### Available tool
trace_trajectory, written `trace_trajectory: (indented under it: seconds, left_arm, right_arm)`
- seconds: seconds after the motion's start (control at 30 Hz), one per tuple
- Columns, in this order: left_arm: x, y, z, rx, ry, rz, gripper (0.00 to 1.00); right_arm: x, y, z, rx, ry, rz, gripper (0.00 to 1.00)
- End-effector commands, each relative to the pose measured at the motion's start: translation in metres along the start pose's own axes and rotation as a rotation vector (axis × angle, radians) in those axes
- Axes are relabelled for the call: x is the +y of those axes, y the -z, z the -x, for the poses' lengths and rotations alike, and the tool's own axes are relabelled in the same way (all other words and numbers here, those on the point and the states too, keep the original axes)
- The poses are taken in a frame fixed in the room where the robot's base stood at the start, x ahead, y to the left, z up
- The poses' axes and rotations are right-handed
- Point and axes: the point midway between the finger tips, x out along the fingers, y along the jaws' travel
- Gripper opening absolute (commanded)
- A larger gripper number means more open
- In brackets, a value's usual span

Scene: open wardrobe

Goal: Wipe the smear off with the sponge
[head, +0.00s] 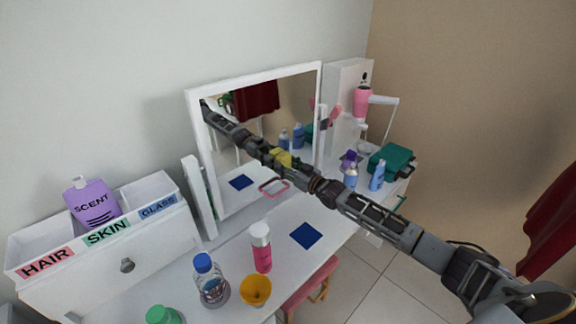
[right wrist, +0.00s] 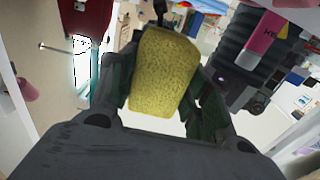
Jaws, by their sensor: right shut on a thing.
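My right gripper (head: 296,165) reaches from the lower right to the mirror (head: 191,125) and is shut on the yellow sponge (head: 282,158). The sponge is at the glass, and I cannot tell whether it touches it. In the right wrist view the sponge (right wrist: 163,72) sits upright between both fingers of the gripper (right wrist: 160,90). The arm's reflection runs on to the upper left in the glass. A pink outline (head: 273,187) shows low in the mirror; I cannot tell whether it is the smear or a reflection. My left gripper is out of view.
On the white table (head: 285,211) stand a pink bottle (head: 262,252), a clear blue-capped bottle (head: 211,284), a yellow cup (head: 255,291) and a green-lidded jar (head: 163,316). A labelled drawer box (head: 150,250) is at left. Blue bottles and a green case (head: 392,160) stand at right.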

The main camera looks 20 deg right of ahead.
Motion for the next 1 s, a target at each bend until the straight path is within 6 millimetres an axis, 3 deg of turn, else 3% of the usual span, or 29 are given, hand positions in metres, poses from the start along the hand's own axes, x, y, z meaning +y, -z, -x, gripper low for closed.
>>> trace_trajectory:
  seconds: [0.5, 1.0]
  left_arm:
    - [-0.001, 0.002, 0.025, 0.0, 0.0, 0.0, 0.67]
    - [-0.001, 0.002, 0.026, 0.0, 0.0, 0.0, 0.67]
  right_arm:
    - [-0.031, 0.004, 0.001, 0.004, 0.006, -0.004, 0.18]
    - [-0.035, 0.001, 0.001, 0.002, 0.004, -0.002, 0.18]
